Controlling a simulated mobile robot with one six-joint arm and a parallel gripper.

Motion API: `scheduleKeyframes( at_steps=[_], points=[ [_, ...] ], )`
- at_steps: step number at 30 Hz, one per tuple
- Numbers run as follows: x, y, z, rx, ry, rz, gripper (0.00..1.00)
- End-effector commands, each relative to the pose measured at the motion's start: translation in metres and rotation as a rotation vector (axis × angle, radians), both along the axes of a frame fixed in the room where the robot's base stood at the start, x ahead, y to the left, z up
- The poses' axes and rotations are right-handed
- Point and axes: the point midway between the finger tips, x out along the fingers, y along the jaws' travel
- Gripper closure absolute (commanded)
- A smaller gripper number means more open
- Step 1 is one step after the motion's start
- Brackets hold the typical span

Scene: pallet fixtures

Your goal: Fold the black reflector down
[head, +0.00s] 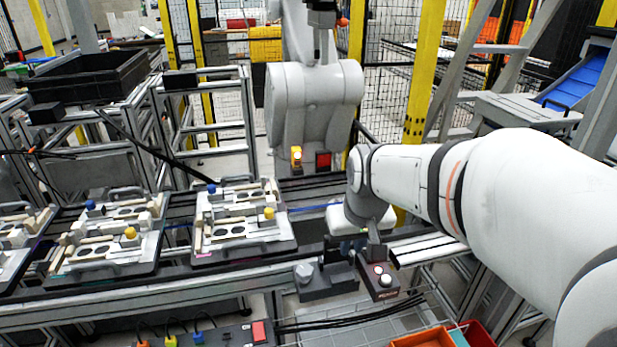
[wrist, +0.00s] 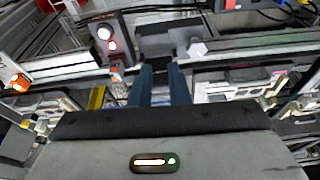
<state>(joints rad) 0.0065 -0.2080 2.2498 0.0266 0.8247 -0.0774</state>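My gripper (head: 347,246) points down over the conveyor's front rail, right of the nearest pallet. In the wrist view its two dark blue fingers (wrist: 161,70) stand apart with a gap between them. A dark block (wrist: 158,42) lies just beyond the fingertips, on a grey bracket (head: 328,284) on the rail; it may be the black reflector, but I cannot tell for sure. My gripper partly hides that spot in the head view. I see nothing clearly held, and contact cannot be made out.
A button box (head: 378,276) with a red light stands right of the bracket. Pallets with fixtures (head: 240,222) sit on the conveyor to the left. An orange bin (head: 424,339) is at the front right.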

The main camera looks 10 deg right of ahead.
Motion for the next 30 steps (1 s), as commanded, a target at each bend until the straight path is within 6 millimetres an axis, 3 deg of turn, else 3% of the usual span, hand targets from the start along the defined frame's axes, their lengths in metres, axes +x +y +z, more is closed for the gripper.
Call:
scheduleKeyframes(
  at_steps=[1, 6, 12, 18, 30],
  points=[
    [0.020, 0.000, 0.010, 0.001, -0.003, 0.007, 0.89],
    [0.081, 0.001, 0.021, 0.003, -0.028, 0.032, 1.00],
    [0.129, 0.000, 0.023, 0.003, -0.051, 0.052, 1.00],
    [0.147, 0.000, 0.022, 0.003, -0.060, 0.061, 1.00],
    [0.148, 0.000, 0.019, 0.003, -0.060, 0.061, 1.00]
  ],
)
